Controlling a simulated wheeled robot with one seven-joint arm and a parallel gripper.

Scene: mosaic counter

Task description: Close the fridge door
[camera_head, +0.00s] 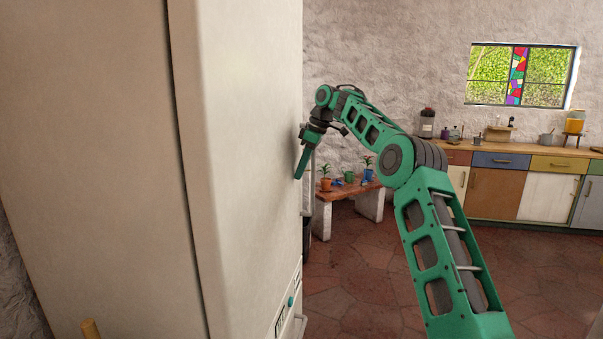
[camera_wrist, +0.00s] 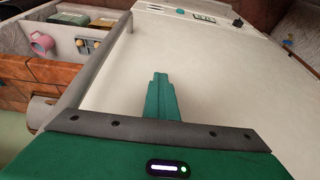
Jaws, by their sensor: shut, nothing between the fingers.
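The tall cream fridge (camera_head: 100,140) fills the left of the head view. A dark, narrow vertical seam runs between its body and the door (camera_head: 235,150). The wrist view shows a broad pale door face (camera_wrist: 225,85) with a grey bar handle (camera_wrist: 95,62) along its left side. My gripper (camera_head: 299,176) is beside the door's right edge, pointing down. In the wrist view its green fingers (camera_wrist: 160,80) are together and empty, over the pale face to the right of the handle. I cannot tell whether they touch it.
A low bench (camera_head: 345,193) with small potted plants stands behind my gripper. A counter with coloured drawers (camera_head: 500,160) runs along the back right. The tiled floor (camera_head: 365,270) between is clear. A pink mug (camera_wrist: 41,42) lies in a grey compartment left of the handle.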

